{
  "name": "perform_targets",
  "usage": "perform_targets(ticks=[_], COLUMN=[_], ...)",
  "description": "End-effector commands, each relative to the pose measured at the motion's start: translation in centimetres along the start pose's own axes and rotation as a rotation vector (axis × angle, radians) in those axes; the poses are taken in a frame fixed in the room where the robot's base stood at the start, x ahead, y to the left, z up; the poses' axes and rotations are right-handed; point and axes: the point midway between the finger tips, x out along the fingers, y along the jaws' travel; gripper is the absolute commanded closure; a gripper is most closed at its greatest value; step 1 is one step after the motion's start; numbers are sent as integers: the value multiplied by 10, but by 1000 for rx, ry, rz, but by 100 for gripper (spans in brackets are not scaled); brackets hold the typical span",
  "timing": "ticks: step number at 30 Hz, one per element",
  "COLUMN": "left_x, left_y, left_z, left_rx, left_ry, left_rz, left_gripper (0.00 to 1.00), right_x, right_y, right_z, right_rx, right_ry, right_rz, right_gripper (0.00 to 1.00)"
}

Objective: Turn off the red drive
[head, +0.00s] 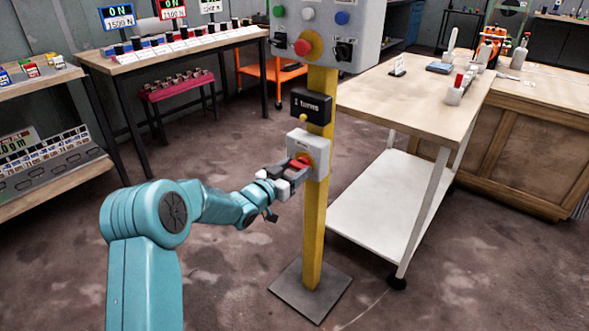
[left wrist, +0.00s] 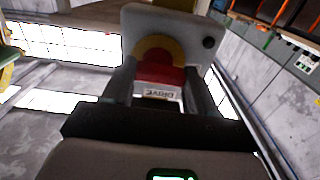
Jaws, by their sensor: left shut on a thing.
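A grey switch box (head: 309,146) is mounted on a yellow post (head: 315,215). On its front is a red drive handle (head: 301,162), which also shows in the left wrist view (left wrist: 158,70) in front of a yellow disc (left wrist: 157,46). A label reading "DRIVE" (left wrist: 158,93) sits at the handle, between the fingers. My left gripper (head: 295,170) is at the box with its fingers on both sides of the red handle, shut on it. The fingers hide part of the handle in the head view. My right gripper is in neither view.
Above the box is a black display reading "1 turns" (head: 311,106) and a grey panel (head: 326,35) with buttons and knobs. A white-shelved table (head: 385,215) stands close on the right. Workbenches (head: 185,48) line the left.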

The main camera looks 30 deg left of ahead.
Motion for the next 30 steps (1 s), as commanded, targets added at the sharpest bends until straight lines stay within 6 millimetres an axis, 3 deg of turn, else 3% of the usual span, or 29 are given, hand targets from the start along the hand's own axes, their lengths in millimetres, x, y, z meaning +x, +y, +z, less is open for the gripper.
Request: perform_targets(ticks=[16, 17, 18, 19, 30], left_x=[0, 0, 0, 0, -6], left_y=[0, 0, 0, 0, -1], left_z=[1, 1, 1, 1, 0], left_rx=[-32, -32, -32, -31, -29], left_ry=[-2, -2, -2, -2, -1], left_rz=[0, 0, 0, 0, -1], left_gripper=[73, 36, 23, 17, 17], right_x=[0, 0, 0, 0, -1], right_y=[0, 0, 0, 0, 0], right_z=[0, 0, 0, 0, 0], right_rx=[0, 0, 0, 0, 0], right_ry=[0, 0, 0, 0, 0], right_rz=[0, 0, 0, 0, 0], right_gripper=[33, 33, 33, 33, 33])
